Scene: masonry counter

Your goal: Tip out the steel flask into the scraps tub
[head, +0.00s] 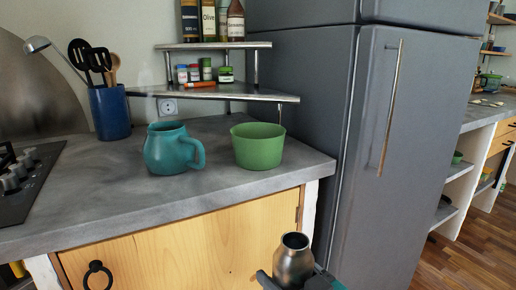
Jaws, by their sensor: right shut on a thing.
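The steel flask (293,262) is at the bottom of the head view, upright with its open mouth up. My right gripper (297,279) is shut on it and holds it in front of the counter, below the counter top. A green tub (258,150), which looks like the scraps tub, stands on the counter near its right end, up and left of the flask. The tub's inside is mostly hidden. My left gripper is not in view.
A teal jug (172,150) stands just left of the tub, its handle towards it. A corner shelf (225,92) with jars is behind. A blue utensil pot (110,112) and a hob (22,175) are further left. A grey fridge (375,150) stands right of the counter.

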